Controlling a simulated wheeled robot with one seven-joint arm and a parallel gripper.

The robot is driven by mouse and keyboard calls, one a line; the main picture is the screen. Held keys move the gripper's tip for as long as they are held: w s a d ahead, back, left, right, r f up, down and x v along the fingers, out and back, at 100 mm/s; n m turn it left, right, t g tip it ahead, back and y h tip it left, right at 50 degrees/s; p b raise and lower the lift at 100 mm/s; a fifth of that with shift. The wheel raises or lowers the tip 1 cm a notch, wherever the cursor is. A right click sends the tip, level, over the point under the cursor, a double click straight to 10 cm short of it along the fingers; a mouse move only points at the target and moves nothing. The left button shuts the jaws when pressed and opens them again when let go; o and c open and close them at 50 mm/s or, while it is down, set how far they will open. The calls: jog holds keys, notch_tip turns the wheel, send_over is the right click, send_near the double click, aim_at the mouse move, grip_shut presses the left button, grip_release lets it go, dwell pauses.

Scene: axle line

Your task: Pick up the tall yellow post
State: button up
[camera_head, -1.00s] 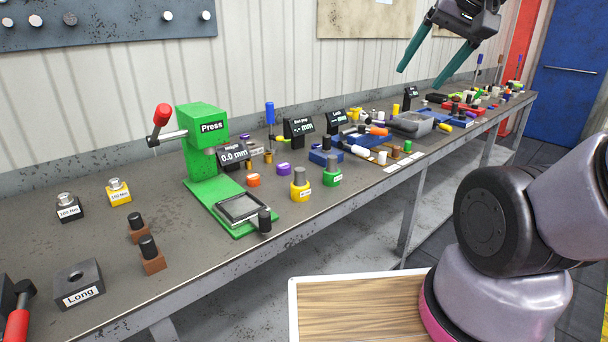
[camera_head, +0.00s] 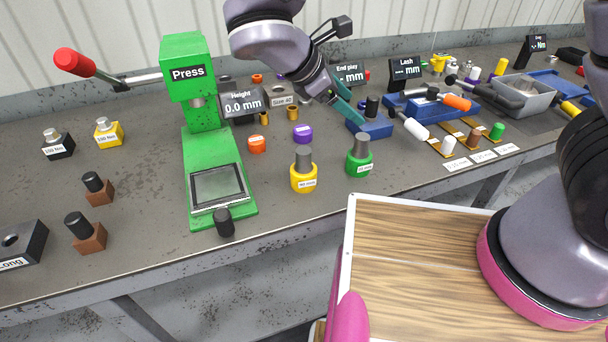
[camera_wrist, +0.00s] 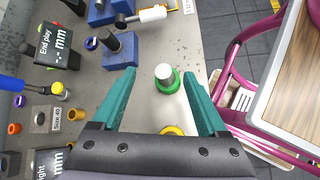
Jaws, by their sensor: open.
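The yellow post (camera_head: 303,178) stands upright on the bench, a yellow labelled collar with a grey cylinder rising from it. In the wrist view only part of its yellow collar (camera_wrist: 172,131) shows, near the palm between the jaws; the rest is hidden. A similar green post (camera_head: 359,163) stands to its right; in the wrist view this green post (camera_wrist: 166,78) shows between the fingertips. My gripper (camera_wrist: 160,74) is open and empty, pointing down. In the head view my gripper (camera_head: 345,104) is above the bench, behind the green post, with its teal fingers partly hidden by my wrist.
The green press (camera_head: 197,150) stands left of the yellow post. An orange ring (camera_head: 256,145) and a purple ring (camera_head: 303,133) lie behind it. A blue block (camera_head: 370,126) with a black peg stands behind the green post. Bare bench lies in front of both posts.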

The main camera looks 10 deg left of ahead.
aim_at(298, 162)
jog(key=s+a+f+n+t+y, duration=0.1)
jog(key=s+a+f+n+t, duration=0.1)
jog(key=s+a+f+n, duration=0.1)
jog(key=s+a+f+n+t, duration=0.2)
jog(key=s+a+f+n, duration=0.1)
jog(key=a+n, duration=0.1)
jog(key=s+a+f+n+t+y, duration=0.1)
jog(key=s+a+f+n+t, duration=0.1)
jog(key=s+a+f+n, duration=0.1)
jog(key=shift+s+a+f+n+t+y, duration=0.3)
jog(key=shift+s+f, duration=0.2)
jog(key=shift+f, duration=0.05)
jog(key=x, duration=0.5)
jog(key=shift+w, duration=0.1)
jog(key=shift+d+r+x, duration=0.1)
jog(key=shift+x, duration=1.25)
jog(key=shift+d+r+x, duration=0.15)
jog(key=shift+x, duration=1.15)
grip_shut()
